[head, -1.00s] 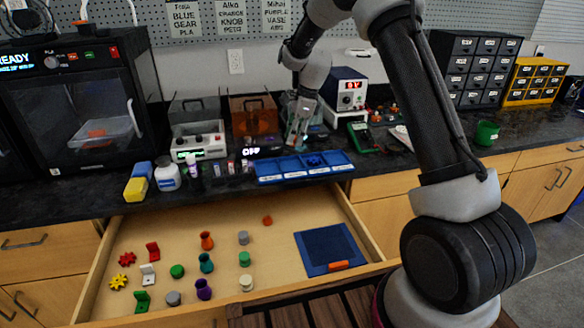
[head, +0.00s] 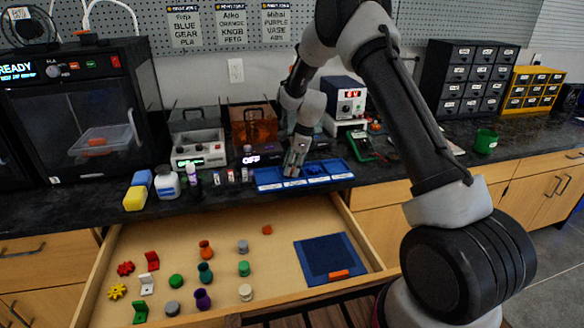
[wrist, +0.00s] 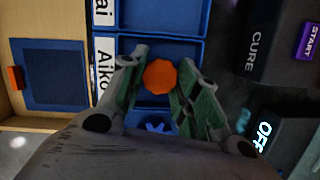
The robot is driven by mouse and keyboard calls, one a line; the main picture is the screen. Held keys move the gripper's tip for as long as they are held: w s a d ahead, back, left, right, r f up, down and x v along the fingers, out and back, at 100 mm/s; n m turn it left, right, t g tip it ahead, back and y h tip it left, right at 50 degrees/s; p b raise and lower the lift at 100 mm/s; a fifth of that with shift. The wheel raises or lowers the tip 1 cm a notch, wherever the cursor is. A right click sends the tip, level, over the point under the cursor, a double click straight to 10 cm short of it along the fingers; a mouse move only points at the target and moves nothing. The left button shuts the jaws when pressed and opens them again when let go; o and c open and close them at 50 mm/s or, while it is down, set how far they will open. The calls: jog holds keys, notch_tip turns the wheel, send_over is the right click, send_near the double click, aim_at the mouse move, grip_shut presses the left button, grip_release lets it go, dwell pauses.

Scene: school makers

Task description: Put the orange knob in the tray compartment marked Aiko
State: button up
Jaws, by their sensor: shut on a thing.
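The orange knob (wrist: 160,76) is between the fingertips of my gripper (wrist: 158,82) in the wrist view, and the gripper is shut on it. The knob appears over the blue tray (wrist: 165,18), in line with the label marked Aiko (wrist: 104,68). Its height above the compartment floor is hard to tell. In the head view my gripper (head: 293,170) is low over the blue tray (head: 268,185) on the counter, and the knob is hidden there. A blue gear (head: 314,169) lies in a compartment to the right of my gripper.
A dark curing box (wrist: 265,40) stands close to the tray in the wrist view. Small bottles (head: 190,180) stand left of the tray, and a green meter (head: 362,147) to its right.

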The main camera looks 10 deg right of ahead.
jog(key=o, duration=0.4)
jog(key=shift+f, duration=0.15)
jog(key=s+d+r+n, duration=0.2)
jog(key=s+d+r, duration=0.15)
jog(key=r, duration=0.75)
jog(key=s+d+r+n, duration=0.3)
jog(key=s+r, duration=0.2)
jog(key=r, duration=0.6)
jog(key=s+d+r+n+t+h, duration=0.1)
jog(key=s+d+r+n, duration=0.1)
jog(key=s+r+n, duration=0.3)
jog(key=s+d+r+t, duration=0.1)
jog(key=s+r, duration=0.2)
jog(key=s, duration=0.5)
jog(key=s+d+n, duration=0.1)
jog(key=s+n, duration=0.2)
jog(key=s, duration=0.3)
jog(key=s+d+n+t+h, duration=0.1)
jog(key=s+d+n, duration=0.1)
jog(key=s, duration=0.5)
jog(key=s+d+n+h, duration=0.1)
jog(key=s+d+n, duration=0.1)
jog(key=s+n, duration=0.3)
jog(key=shift+s+f+t, duration=0.15)
jog(key=shift+s+f, duration=0.05)
jog(key=shift+s, duration=0.45)
jog(key=shift+s+f+t, duration=0.15)
jog(key=shift+s+f, duration=0.05)
jog(key=shift+s, duration=0.4)
